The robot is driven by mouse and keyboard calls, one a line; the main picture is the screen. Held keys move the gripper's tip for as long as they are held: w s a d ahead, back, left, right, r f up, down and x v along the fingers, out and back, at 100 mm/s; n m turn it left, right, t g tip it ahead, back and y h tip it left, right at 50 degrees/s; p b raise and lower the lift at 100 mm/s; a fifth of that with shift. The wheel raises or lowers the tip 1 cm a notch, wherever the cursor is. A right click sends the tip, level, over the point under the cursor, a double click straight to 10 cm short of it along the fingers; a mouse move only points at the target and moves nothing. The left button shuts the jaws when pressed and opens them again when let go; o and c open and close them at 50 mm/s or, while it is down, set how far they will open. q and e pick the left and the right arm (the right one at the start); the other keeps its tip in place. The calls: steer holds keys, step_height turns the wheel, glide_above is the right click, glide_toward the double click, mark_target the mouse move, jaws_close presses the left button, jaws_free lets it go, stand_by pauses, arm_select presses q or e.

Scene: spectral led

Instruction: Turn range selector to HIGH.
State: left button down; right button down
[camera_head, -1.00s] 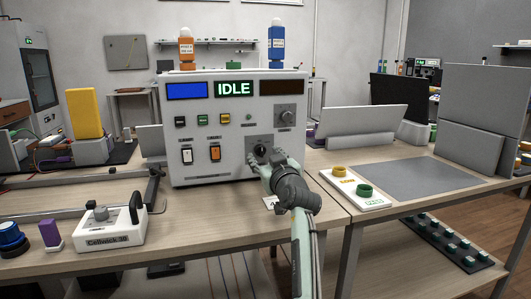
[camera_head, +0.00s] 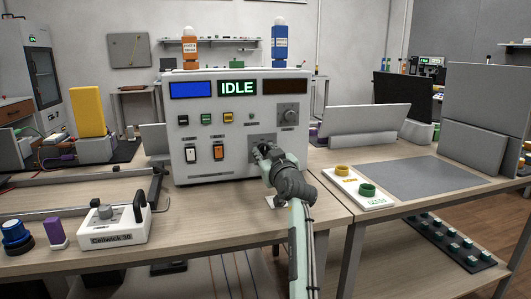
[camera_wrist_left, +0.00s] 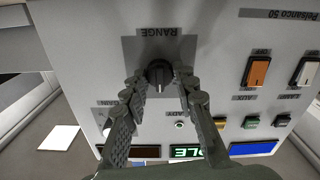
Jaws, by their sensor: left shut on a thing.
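The range selector is a dark round knob (camera_wrist_left: 159,74) on a grey plate marked RANGE, which reads upside down in the left wrist view. It sits low on the right part of the instrument's front panel. My left gripper (camera_wrist_left: 161,82) has one finger on each side of the knob and is shut on it. In the head view my left gripper (camera_head: 264,152) covers most of the knob, so its setting and the position marks cannot be read. My right gripper is in neither view.
The grey instrument (camera_head: 235,165) stands on the wooden bench, its display (camera_head: 238,88) reading IDLE. A white rocker switch (camera_head: 190,154), an orange one (camera_head: 218,152) and another knob (camera_head: 289,115) are on the panel. A Calbuck 30 box (camera_head: 115,238) stands front left.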

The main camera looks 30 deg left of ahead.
arm_select(q)
steer(key=shift+m, duration=0.5)
steer(key=shift+r+m+p, duration=0.1)
steer(key=shift+m+p, duration=0.25)
steer(key=shift+m, duration=0.25)
steer(key=m+p, duration=0.1)
steer(key=m, duration=0.2)
steer(key=m+p, duration=0.1)
steer(key=m, duration=0.1)
steer(key=shift+m, duration=0.3)
steer(key=shift+m+p, duration=0.7)
steer(key=shift+m, duration=0.5)
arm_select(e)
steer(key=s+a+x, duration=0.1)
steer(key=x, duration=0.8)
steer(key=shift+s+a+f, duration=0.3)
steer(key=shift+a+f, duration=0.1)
arm_select(q)
steer(key=c, duration=1.2)
jaws_free()
